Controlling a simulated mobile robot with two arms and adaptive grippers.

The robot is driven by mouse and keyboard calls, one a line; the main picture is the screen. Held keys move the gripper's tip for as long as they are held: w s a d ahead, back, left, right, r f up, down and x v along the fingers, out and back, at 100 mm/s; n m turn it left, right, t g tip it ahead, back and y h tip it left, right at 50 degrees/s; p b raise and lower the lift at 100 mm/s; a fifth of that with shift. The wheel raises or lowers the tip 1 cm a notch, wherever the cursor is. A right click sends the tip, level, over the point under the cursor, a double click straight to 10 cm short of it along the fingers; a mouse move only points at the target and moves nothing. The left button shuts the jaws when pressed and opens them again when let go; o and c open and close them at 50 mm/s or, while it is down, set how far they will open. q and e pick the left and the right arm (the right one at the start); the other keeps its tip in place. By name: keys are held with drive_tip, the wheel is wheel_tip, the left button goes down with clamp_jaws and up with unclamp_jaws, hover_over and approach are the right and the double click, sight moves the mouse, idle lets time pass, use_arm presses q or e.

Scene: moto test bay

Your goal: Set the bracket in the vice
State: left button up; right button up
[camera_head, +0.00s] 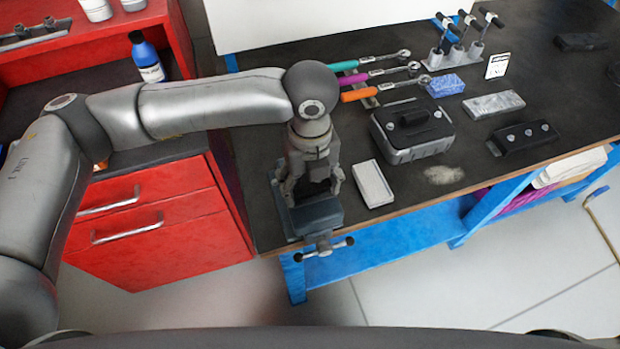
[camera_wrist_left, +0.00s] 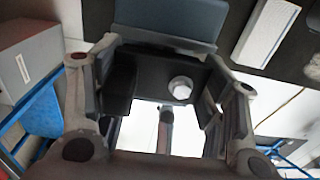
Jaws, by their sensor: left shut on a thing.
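The dark grey vice (camera_head: 318,214) sits at the bench's front left corner, its screw and cross handle hanging over the edge. My left gripper (camera_head: 312,186) points down right over the vice, fingers on either side. In the left wrist view the gripper (camera_wrist_left: 165,105) is shut on a dark piece with a round pale spot (camera_wrist_left: 181,88), which I take to be the bracket. A dark block of the vice (camera_wrist_left: 172,18) shows behind it. My right gripper is not in view.
A pale block (camera_head: 372,184) lies close right of the vice. A dark grey case (camera_head: 412,131), a black part with knobs (camera_head: 523,137) and coloured-handled tools (camera_head: 370,76) lie further right and back. A red drawer cabinet (camera_head: 160,222) stands at the left.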

use_arm(q)
drive_tip(key=shift+f, duration=0.55)
drive_tip(key=o, duration=1.2)
drive_tip(key=shift+o, duration=0.2)
wheel_tip(320, 180, up, 12)
